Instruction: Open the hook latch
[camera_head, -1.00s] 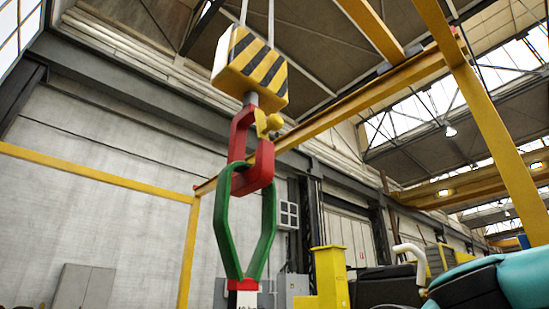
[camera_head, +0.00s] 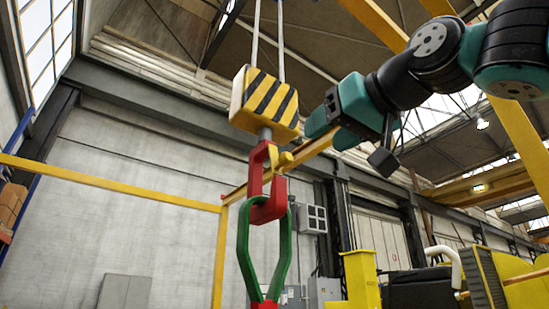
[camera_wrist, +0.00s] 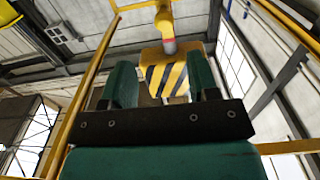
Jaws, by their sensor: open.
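The red hook (camera_head: 257,175) hangs upright under a yellow block with black stripes (camera_head: 266,100). A yellow latch (camera_head: 281,160) sits on the hook's right side, near its top. A green link (camera_head: 243,250) hangs through the hook's lower part. That view shows the block (camera_wrist: 165,76) beyond the fingers, with a yellow piece (camera_wrist: 163,18), probably the latch, at the top.
Two cables (camera_head: 281,40) run up from the block. A yellow post (camera_head: 361,278) and a black machine (camera_head: 415,288) stand at the lower right. Yellow beams (camera_head: 110,183) cross behind. The space left of the hook looks clear.

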